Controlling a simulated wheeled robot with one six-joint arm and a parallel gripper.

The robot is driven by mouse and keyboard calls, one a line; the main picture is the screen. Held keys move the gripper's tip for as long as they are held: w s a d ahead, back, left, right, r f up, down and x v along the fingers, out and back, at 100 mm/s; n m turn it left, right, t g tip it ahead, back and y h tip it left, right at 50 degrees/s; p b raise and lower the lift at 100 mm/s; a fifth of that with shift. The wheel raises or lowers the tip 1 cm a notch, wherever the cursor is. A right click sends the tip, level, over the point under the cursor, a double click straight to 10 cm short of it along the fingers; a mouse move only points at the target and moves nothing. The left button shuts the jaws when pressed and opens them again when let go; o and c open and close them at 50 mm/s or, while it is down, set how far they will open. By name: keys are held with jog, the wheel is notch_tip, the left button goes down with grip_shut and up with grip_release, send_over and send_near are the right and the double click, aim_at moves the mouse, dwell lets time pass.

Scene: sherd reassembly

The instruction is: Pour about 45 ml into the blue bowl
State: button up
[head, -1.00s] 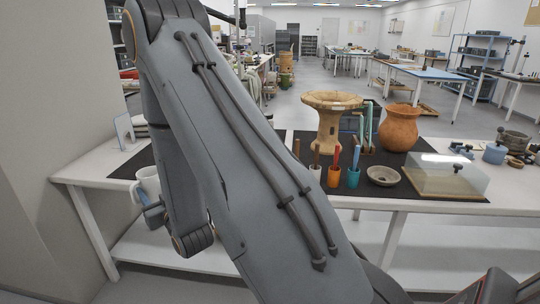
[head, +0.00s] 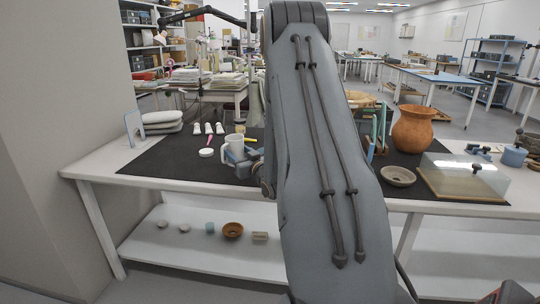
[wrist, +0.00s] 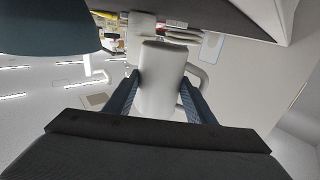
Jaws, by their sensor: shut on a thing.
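My gripper (wrist: 160,88) is shut on a white mug (wrist: 162,65), its two dark blue fingers on either side and the mug's handle to the right in the wrist view. In the head view the mug (head: 235,146) is left of my arm, in front of the mat's middle, with part of my gripper beside it. I cannot tell its fill level. A dark teal rounded shape (wrist: 48,28) fills the wrist view's upper left; I cannot tell whether it is the blue bowl. No blue bowl is clearly visible in the head view; my arm hides part of the table.
The dark mat (head: 170,160) has a white lid (head: 206,153) and several small white pieces. Right of my arm stand a pale bowl (head: 398,175), an orange vase (head: 412,130) and a clear case (head: 465,175). Small bowls lie on the lower shelf (head: 180,255).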

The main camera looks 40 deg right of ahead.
jog(key=shift+s+d, duration=0.1)
jog(key=shift+d, duration=0.5)
jog(key=shift+s+d+r+m, duration=0.1)
jog(key=shift+r+m, duration=0.05)
jog(key=shift+m, duration=0.15)
jog(key=shift+s+d+r+m, duration=0.15)
jog(key=shift+d+m, duration=0.35)
jog(key=shift+m, duration=0.5)
jog(key=d+m, duration=0.1)
jog(key=m, duration=0.1)
jog(key=d+r+m+h, duration=0.1)
jog(key=m, duration=0.2)
jog(key=m+t, duration=0.1)
jog(key=m, duration=0.2)
jog(key=shift+s+d+r+p, duration=0.25)
jog(key=shift+s+d+p, duration=0.1)
jog(key=shift+d+p, duration=0.05)
jog(key=shift+f+m, duration=0.1)
jog(key=shift+m, duration=0.4)
jog(key=shift+r+m+h, duration=0.4)
jog(key=shift+r+m, duration=0.1)
jog(key=shift+m, duration=0.4)
jog(key=shift+s+d+f+m, duration=0.15)
jog(key=shift+s+m, duration=0.1)
jog(key=shift+m, duration=0.15)
